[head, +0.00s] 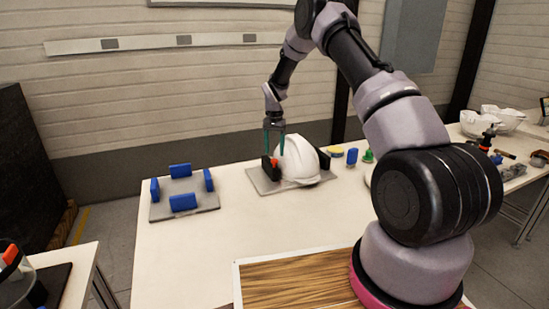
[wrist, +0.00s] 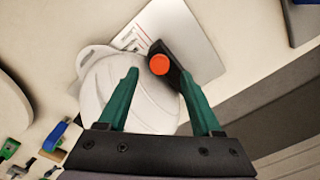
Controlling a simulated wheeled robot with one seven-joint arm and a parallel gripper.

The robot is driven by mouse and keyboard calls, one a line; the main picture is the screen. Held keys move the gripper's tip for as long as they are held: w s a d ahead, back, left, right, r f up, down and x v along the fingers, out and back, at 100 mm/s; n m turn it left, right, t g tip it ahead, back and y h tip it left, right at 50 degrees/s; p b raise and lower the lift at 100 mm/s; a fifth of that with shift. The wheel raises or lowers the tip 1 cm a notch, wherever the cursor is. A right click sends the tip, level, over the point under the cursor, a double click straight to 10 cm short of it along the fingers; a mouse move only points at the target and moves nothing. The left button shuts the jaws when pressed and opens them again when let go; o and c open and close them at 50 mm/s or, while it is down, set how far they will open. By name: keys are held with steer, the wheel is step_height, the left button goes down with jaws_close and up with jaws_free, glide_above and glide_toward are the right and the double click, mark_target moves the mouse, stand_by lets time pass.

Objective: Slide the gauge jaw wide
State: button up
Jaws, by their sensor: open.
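The gauge is a grey plate (head: 262,184) on the table, with a black jaw (head: 266,172) at its left side and another black block (head: 323,159) at its right. The left jaw carries an orange knob (head: 275,162). A white helmet shell (head: 298,160) sits on the plate between them. My gripper (head: 274,147), with teal fingers, points down over the left jaw. In the wrist view my gripper (wrist: 159,74) is open, with the orange knob (wrist: 159,64) between the fingertips. The right finger overlaps the black jaw (wrist: 177,75); I cannot tell whether they touch.
A grey fixture plate (head: 182,192) with blue blocks stands to the left on the table. A blue block (head: 352,158), a green piece (head: 368,156) and a yellow-topped piece (head: 335,151) stand right of the gauge. The table front left is clear.

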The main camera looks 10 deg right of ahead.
mark_target(270, 164)
steer(key=shift+f, duration=1.95)
jaws_close()
